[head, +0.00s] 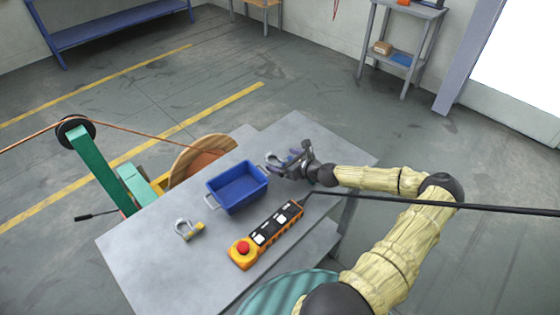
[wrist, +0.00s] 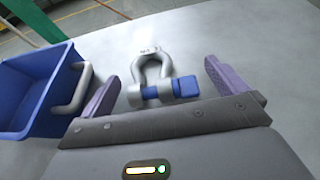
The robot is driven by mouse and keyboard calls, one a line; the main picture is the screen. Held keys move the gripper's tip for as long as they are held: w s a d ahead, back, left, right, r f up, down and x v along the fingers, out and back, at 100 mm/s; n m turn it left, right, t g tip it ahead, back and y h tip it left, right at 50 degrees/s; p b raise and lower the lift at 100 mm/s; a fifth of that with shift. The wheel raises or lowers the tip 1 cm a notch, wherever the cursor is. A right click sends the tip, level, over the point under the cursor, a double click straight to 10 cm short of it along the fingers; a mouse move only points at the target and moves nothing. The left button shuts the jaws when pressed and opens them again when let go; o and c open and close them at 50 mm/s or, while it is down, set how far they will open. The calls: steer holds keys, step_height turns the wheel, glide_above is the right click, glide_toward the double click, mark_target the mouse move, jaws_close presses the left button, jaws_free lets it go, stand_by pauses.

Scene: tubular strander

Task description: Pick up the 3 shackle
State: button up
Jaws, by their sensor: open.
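A grey bow shackle with a blue pin (wrist: 160,80) lies on the table in the wrist view. It sits between the two purple fingers of my gripper (wrist: 162,72), with space on both sides. Small marks on its bow are too small to read. My gripper (head: 285,162) is open and low over the table, right of the blue bin, in the head view, where I cannot clearly pick out this shackle. A second grey shackle with a yellow pin (head: 186,229) lies on the table at the left. I see no third shackle.
The blue bin (head: 237,187) stands close to my gripper's left finger; its grey handle (wrist: 72,90) is nearest. An orange pendant control with a red button (head: 265,235) lies in front, with a dark cable running right. The grey table (head: 135,250) is bare at its left.

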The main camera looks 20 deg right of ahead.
mark_target(284, 160)
stand_by(0.4)
steer(key=c, duration=1.4)
steer(key=shift+c, duration=0.2)
step_height(284, 160, up, 10)
steer(key=b, duration=0.1)
